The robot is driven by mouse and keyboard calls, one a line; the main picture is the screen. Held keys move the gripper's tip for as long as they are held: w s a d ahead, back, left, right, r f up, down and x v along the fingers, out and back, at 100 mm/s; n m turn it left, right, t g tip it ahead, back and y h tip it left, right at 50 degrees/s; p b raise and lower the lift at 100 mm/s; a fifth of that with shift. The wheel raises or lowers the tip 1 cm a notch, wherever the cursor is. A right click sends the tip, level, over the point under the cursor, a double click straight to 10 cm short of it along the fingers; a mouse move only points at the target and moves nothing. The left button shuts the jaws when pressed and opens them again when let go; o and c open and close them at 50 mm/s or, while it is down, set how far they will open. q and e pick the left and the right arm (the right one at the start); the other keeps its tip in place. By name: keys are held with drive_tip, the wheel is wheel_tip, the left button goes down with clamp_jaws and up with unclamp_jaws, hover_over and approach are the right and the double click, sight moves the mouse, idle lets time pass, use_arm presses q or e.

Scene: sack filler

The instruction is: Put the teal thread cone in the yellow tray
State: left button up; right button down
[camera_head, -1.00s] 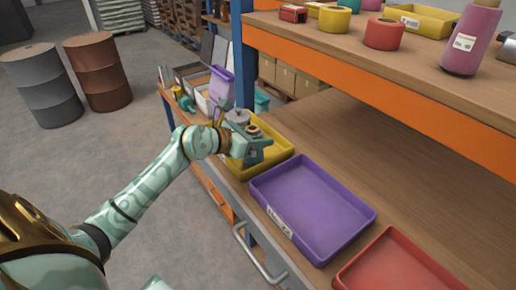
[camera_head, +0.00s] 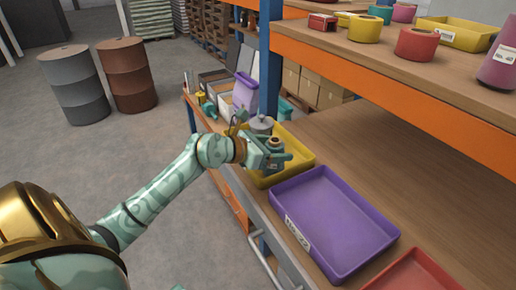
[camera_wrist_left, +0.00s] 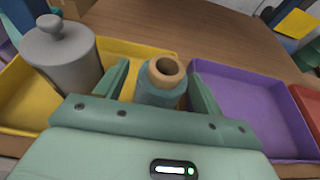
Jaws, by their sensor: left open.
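The teal thread cone (camera_wrist_left: 158,92), with a tan tube top, stands upright between the fingers of my left gripper (camera_wrist_left: 160,74) in the left wrist view. The fingers are apart on either side of it. The cone is within the yellow tray (camera_wrist_left: 135,46); its base is hidden by the gripper. In the head view my left gripper (camera_head: 276,160) is over the near side of the yellow tray (camera_head: 303,158), with the tan top of the cone (camera_head: 274,141) showing. My right gripper is not in view.
A grey knobbed object (camera_wrist_left: 66,58) stands in the yellow tray, left of the cone. A purple tray (camera_head: 335,222) and a red tray (camera_head: 412,272) lie to the right. An upper shelf with an orange beam (camera_head: 390,90) overhangs the worktop. Bare wood lies behind the trays.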

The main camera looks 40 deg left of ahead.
use_arm(q)
drive_tip(key=b+v, duration=0.1)
drive_tip(key=v, duration=0.9)
drive_tip(key=shift+s+a, duration=0.1)
drive_tip(key=shift+s, duration=0.05)
